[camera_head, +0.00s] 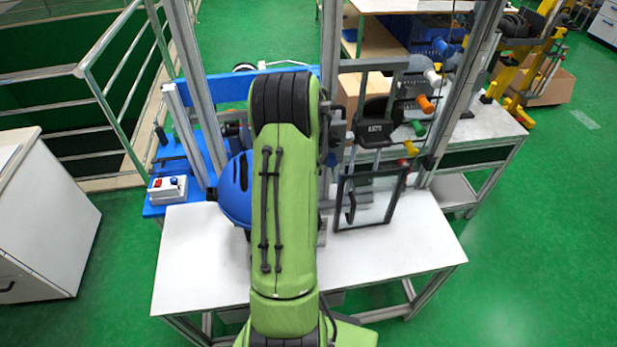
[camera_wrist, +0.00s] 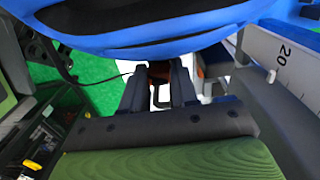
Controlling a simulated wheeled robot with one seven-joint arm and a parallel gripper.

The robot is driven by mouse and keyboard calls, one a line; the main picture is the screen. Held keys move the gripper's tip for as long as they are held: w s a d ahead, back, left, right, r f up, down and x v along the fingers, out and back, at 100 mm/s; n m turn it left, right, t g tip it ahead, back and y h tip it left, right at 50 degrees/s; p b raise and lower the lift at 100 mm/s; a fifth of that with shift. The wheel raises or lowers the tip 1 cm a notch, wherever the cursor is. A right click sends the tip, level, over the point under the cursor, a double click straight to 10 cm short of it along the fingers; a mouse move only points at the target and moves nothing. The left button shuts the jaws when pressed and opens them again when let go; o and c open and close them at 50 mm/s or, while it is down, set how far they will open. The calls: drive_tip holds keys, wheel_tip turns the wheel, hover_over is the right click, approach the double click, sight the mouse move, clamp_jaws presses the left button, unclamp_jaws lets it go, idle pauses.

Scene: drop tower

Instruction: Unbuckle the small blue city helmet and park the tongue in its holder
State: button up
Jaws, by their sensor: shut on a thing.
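The blue helmet (camera_head: 235,190) sits over the white table at the drop tower, partly hidden behind my green arm in the head view. In the wrist view its blue shell (camera_wrist: 150,30) fills the top of the picture, close above my gripper (camera_wrist: 160,80). The two dark fingers point away under the shell edge. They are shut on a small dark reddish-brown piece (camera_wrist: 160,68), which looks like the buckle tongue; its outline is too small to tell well. My gripper is hidden behind my arm in the head view. I cannot make out the tongue holder.
Grey tower posts (camera_head: 330,70) rise on both sides of the arm. A framed clear panel (camera_head: 370,200) stands right of it on the white table (camera_head: 200,265). A button box (camera_head: 167,189) is at left.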

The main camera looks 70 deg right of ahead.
idle(0.3)
drive_tip(key=o, duration=0.9)
wheel_tip(320, 180, up, 10)
drive_tip(key=s+d+p, duration=0.1)
drive_tip(key=s+p, duration=0.1)
drive_tip(key=p, duration=0.6)
drive_tip(key=shift+s+d+f, duration=0.2)
drive_tip(key=shift+s, duration=0.15)
idle(0.5)
